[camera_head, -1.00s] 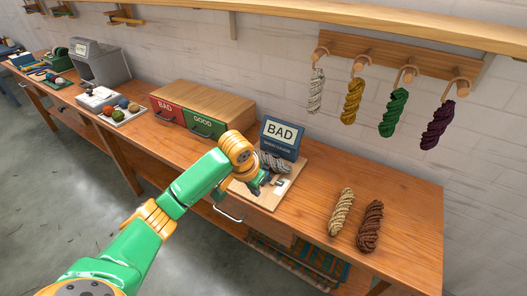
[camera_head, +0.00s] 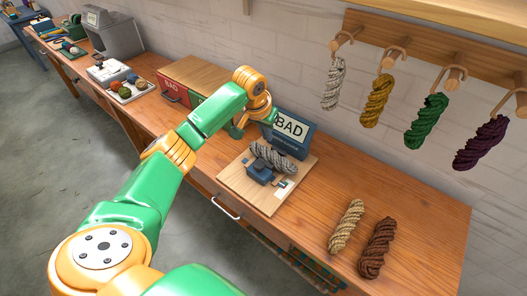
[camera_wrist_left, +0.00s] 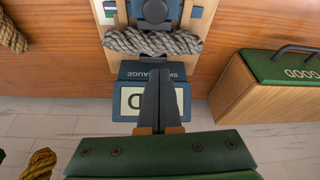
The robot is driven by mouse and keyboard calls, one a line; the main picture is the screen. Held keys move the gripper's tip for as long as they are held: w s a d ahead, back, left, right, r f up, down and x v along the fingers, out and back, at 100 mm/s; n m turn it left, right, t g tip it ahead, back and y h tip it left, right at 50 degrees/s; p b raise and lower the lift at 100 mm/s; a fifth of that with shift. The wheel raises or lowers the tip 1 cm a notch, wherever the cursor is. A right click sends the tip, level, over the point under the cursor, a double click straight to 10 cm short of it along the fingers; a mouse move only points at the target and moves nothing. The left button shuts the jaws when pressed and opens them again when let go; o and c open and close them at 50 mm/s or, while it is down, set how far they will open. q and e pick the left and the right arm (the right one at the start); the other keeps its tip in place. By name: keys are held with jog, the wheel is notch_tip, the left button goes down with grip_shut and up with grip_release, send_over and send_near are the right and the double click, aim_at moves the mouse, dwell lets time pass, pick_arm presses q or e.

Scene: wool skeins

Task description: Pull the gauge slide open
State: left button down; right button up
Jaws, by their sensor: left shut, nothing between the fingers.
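The gauge is a pale wooden board (camera_head: 236,184) on the bench with a blue display (camera_head: 291,131) reading BAD at its back. A grey twisted skein (camera_head: 272,157) lies across the board, between the display and the blue slide (camera_head: 259,173). In the left wrist view the skein (camera_wrist_left: 150,42) lies close against the slide (camera_wrist_left: 155,12) with its round dark knob; I cannot tell whether they touch. My left gripper (camera_wrist_left: 157,88) is shut and empty, its fingers over the display, apart from the slide. In the head view its fingertips are hidden. My right gripper is not in view.
Beige (camera_head: 346,226) and brown (camera_head: 377,247) skeins lie right of the gauge. Drawers marked BAD (camera_head: 172,97) and GOOD (camera_wrist_left: 290,68) stand left of it. Several skeins hang on wall pegs. A bench drawer handle (camera_head: 225,208) sits below the front edge.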

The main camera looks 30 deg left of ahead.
aim_at(261, 169)
pick_arm(q)
jog(key=x, duration=0.5)
jog(key=shift+s, duration=0.1)
jog(key=shift+f, duration=0.35)
jog(key=s+p, duration=0.2)
jog(key=s, duration=0.1)
jog(key=shift+f+p, duration=0.2)
jog(key=shift+p, duration=0.2)
jog(key=shift+s+d+f, duration=0.1)
jog(key=shift+s, duration=0.25)
jog(key=shift+w+f, duration=0.1)
